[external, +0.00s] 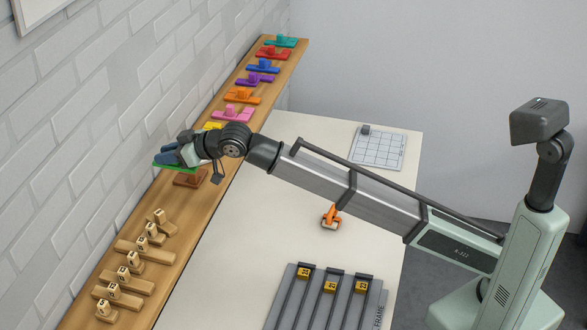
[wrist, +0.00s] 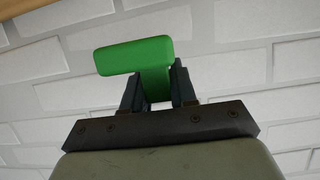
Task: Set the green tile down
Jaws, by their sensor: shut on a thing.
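The green tile (wrist: 133,56) is held between the two fingers of my gripper (wrist: 158,85), with a wide flat part beyond the fingertips and a narrower part between them. In the external view my gripper (external: 168,157) is at the wall side of the wooden shelf, and a thin green edge of the tile (external: 170,167) shows under it. The tile appears above or at the shelf beside a brown piece (external: 190,178); I cannot tell whether it touches the shelf. Most of the tile is hidden by my gripper in the external view.
The wooden shelf (external: 140,214) runs along the white brick wall (external: 60,120). Coloured pieces, including a pink one (external: 232,114), stand farther along it; wooden numbered pieces (external: 133,258) stand nearer. A grey frame (external: 325,300), an orange tool (external: 331,217) and a grid board (external: 378,150) lie on the pale table (external: 240,250).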

